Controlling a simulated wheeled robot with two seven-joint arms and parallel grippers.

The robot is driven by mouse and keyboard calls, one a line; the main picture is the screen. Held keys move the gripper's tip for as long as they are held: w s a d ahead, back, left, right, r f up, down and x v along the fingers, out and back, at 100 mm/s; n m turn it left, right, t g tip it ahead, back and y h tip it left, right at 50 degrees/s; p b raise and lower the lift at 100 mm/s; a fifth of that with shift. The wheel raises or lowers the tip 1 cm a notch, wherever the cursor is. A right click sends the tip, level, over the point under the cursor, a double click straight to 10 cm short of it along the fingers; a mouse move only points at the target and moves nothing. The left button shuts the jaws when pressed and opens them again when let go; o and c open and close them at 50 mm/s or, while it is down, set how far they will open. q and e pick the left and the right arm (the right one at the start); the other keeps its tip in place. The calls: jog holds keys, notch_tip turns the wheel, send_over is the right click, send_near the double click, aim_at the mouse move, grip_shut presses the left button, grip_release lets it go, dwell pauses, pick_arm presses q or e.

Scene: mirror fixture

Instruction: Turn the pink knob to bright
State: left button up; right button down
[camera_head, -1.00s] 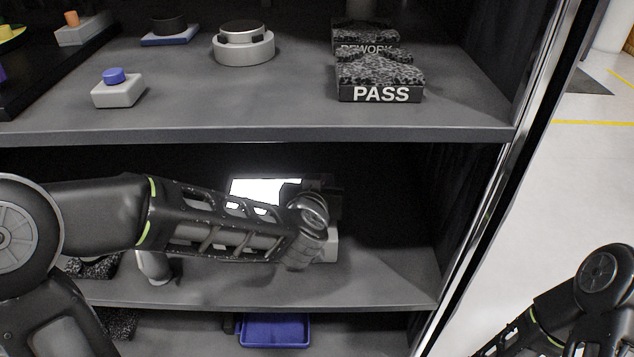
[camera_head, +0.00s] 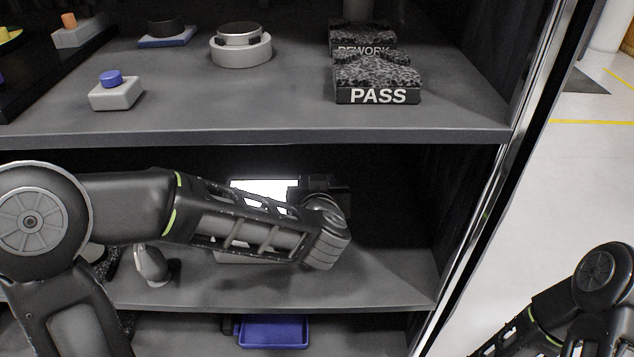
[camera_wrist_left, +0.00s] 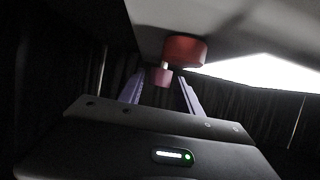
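In the left wrist view a dull red-pink knob (camera_wrist_left: 186,49) hangs under a grey surface, with a smaller red piece (camera_wrist_left: 160,76) beside and below it. My left gripper (camera_wrist_left: 161,80) has two purple fingers spread apart. The smaller red piece appears between the fingertips; I cannot tell whether they touch it. In the head view a bright white panel (camera_head: 262,187) glows behind my left arm, whose wrist hides the knob and fingers. The panel's light also shows in the wrist view (camera_wrist_left: 262,70). My right gripper is out of view; only its arm shows at the lower right.
The upper shelf (camera_head: 270,115) lies above my left arm and holds a white box with a blue button (camera_head: 115,94), a round dial (camera_head: 240,47) and a PASS block (camera_head: 377,82). A blue tray (camera_head: 272,331) sits below. The cabinet's metal edge stands right.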

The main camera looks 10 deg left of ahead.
pick_arm(q)
jog(key=shift+o, duration=0.7)
jog(key=shift+s+d+r, duration=0.1)
jog(key=shift+s, duration=0.05)
jog(key=p+v, duration=0.3)
jog(key=v, duration=0.4)
jog(key=shift+r, duration=0.1)
jog(key=shift+s, duration=0.25)
